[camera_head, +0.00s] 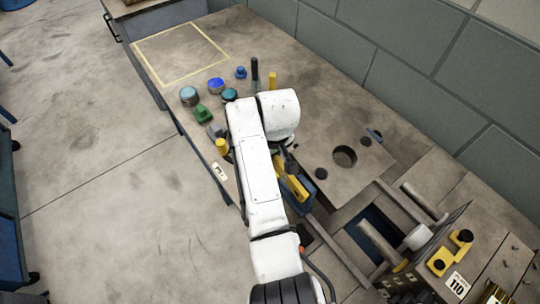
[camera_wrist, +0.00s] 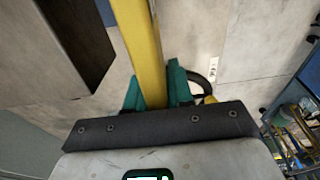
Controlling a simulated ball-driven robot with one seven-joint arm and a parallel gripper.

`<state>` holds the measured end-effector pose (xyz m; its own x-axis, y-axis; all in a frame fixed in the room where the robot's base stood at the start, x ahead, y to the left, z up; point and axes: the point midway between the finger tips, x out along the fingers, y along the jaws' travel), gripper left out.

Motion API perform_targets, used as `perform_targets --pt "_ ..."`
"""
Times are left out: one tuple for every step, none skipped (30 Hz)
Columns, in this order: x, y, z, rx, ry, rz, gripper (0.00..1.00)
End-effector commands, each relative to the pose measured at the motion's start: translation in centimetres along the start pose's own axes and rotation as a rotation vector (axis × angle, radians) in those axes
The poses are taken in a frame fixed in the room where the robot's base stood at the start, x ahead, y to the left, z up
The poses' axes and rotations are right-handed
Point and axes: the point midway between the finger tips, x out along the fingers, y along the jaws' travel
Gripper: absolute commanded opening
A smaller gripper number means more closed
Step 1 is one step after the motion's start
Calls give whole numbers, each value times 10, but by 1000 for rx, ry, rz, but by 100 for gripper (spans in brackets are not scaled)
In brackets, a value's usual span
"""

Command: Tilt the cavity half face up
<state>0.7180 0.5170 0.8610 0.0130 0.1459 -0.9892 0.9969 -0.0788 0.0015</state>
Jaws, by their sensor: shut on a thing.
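My gripper (camera_wrist: 156,90), with teal fingers, is shut on a long yellow bar (camera_wrist: 137,35) in the wrist view. The bar runs up and out of the picture. In the head view my white arm hides most of the gripper, and a yellow piece (camera_head: 296,188) shows beside it. A flat grey plate (camera_head: 322,150) with a round dark hole lies on the bench just right of my arm. A steel mould block (camera_head: 440,268) with thick round pillars and a 110 label stands at lower right. I cannot tell for sure which is the cavity half.
On the bench beyond my arm stand blue and teal round tins (camera_head: 189,96), a green object (camera_head: 202,113) and yellow and black upright pieces. A yellow-taped square (camera_head: 180,52) at the far end is clear. A block wall (camera_head: 410,80) bounds the right. Open floor (camera_head: 90,170) lies left.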

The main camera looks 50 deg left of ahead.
Motion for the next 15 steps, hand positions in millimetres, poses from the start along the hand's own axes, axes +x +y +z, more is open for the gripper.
perform_targets --pt "10 1 0 0 -26 4 0" --pt "11 1 0 0 -42 4 0" --pt "14 1 1 0 -63 4 0" --pt "15 1 1 1 -79 4 0" --pt "16 1 2 1 -91 4 0" --pt "18 1 2 2 -108 3 0" --pt "19 1 2 2 -118 4 0" --pt "20 1 3 2 -129 3 0" --pt "21 1 4 1 -141 3 0" --pt "22 1 4 1 -149 3 0" --pt "22 1 4 1 -156 3 0" --pt "23 1 4 1 -164 3 0" --pt "23 1 5 1 -169 2 0" --pt "24 1 5 1 -174 2 0" --pt "24 1 6 1 -178 2 0"
